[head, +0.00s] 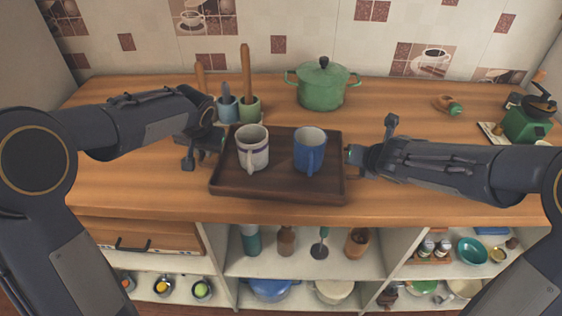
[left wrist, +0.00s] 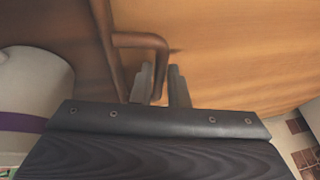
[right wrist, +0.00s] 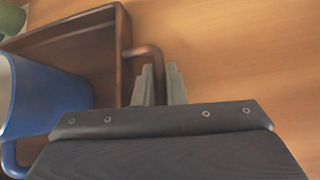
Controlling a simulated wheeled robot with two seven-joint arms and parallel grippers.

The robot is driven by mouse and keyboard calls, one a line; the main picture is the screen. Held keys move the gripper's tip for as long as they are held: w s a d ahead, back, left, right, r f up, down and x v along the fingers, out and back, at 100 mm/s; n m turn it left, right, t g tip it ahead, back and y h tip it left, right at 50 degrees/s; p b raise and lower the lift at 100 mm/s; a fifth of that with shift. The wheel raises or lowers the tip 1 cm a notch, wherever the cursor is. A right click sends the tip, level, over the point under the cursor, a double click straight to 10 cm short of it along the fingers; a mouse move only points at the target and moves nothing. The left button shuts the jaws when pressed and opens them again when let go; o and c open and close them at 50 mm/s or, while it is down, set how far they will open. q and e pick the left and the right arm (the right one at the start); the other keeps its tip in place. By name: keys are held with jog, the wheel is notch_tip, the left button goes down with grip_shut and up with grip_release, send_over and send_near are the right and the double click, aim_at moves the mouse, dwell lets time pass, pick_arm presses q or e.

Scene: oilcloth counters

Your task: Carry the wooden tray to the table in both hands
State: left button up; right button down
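The dark wooden tray (head: 280,187) is level over the front of the wooden counter, and I cannot tell whether it touches the top. A white mug with a purple band (head: 252,150) and a blue mug (head: 310,152) stand upright on it. My left gripper (head: 215,147) is at the tray's left handle; in the left wrist view its fingers (left wrist: 161,85) close on either side of the handle bar (left wrist: 140,40). My right gripper (head: 352,154) is at the right handle; in the right wrist view its fingers (right wrist: 161,85) close around that bar (right wrist: 147,50).
Behind the tray stand a green pot (head: 322,90) and utensil holders (head: 248,108). A green grinder (head: 527,122) is at the far right. The counter (head: 400,208) ends just in front of the tray, with filled open shelves (head: 310,250) below. No separate table is visible.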

pick_arm(q)
grip_shut()
jog(key=shift+r, duration=0.15)
pick_arm(e)
jog(key=shift+r, duration=0.15)
